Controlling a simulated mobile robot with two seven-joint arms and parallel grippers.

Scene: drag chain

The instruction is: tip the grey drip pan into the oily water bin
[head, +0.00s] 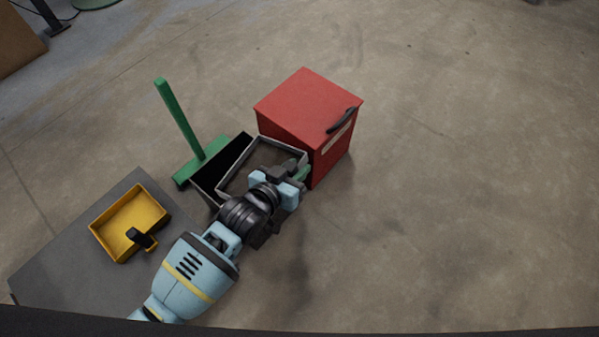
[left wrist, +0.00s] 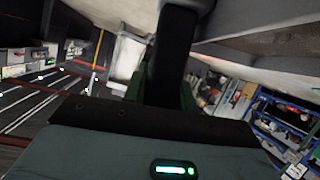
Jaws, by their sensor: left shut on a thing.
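The grey drip pan (head: 284,146) is a shallow pan with a pale rim. In the head view it overlaps the right part of a dark open bin (head: 222,166), seemingly the oily water bin. I read no label on this bin. My left gripper (head: 293,174) is shut on the drip pan at its near right side. The arm hides part of the pan and the bin's near edge. I cannot tell the pan's exact tilt or whether it touches the bin. In the left wrist view a pale surface, perhaps the pan, crosses the upper right. My right gripper is out of view.
A red box (head: 285,105) with a black handle and pale label stands right beside the bin. A yellow pan (head: 125,215) with a black grip lies on a grey table (head: 50,265). The floor at right is clear.

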